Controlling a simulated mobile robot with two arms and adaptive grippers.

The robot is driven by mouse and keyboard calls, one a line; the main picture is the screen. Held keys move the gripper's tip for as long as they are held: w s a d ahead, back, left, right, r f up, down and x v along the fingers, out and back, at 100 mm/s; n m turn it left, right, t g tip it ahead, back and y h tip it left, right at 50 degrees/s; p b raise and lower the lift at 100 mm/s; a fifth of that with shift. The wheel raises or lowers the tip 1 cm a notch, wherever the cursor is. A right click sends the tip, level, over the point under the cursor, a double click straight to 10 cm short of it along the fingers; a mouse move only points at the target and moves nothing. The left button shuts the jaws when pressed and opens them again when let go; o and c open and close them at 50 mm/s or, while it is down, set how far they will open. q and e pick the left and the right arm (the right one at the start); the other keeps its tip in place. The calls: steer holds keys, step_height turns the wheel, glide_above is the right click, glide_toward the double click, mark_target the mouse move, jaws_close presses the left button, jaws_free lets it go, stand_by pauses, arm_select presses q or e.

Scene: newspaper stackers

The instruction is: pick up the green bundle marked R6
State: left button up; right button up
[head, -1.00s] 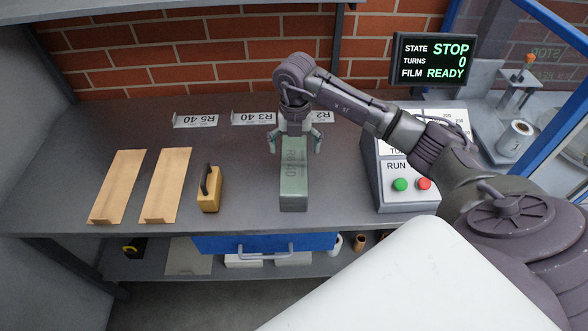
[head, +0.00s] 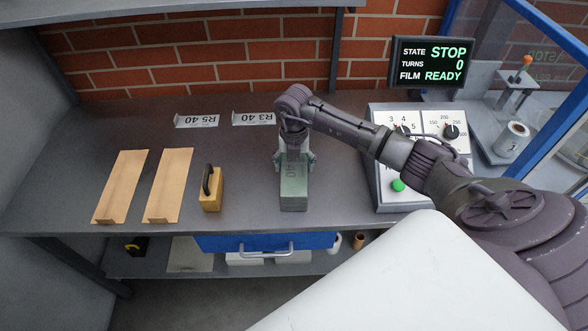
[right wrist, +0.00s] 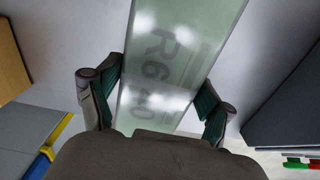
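The green bundle marked R6 40 (head: 293,193) lies lengthwise on the grey bench, its near end toward the front edge. My right gripper (head: 295,160) is down over its far part, with one finger on each side. In the right wrist view the bundle (right wrist: 160,75) runs between the fingers (right wrist: 160,95), and their tips meet its sides, so the gripper looks shut on it. The bundle appears to rest on the bench still. Its far end is hidden by my wrist in the head view. My left gripper is not in view.
A yellow block with a black handle (head: 211,188) stands left of the bundle, with two brown boards (head: 168,185) beyond it. A control box with a green button (head: 398,185) stands to the right. Labels R5 40 (head: 197,121) and R3 40 (head: 254,118) lie at the back.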

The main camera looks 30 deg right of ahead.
steer(key=c, duration=1.3)
steer(key=shift+w+r, duration=0.1)
steer(key=shift+r, duration=0.1)
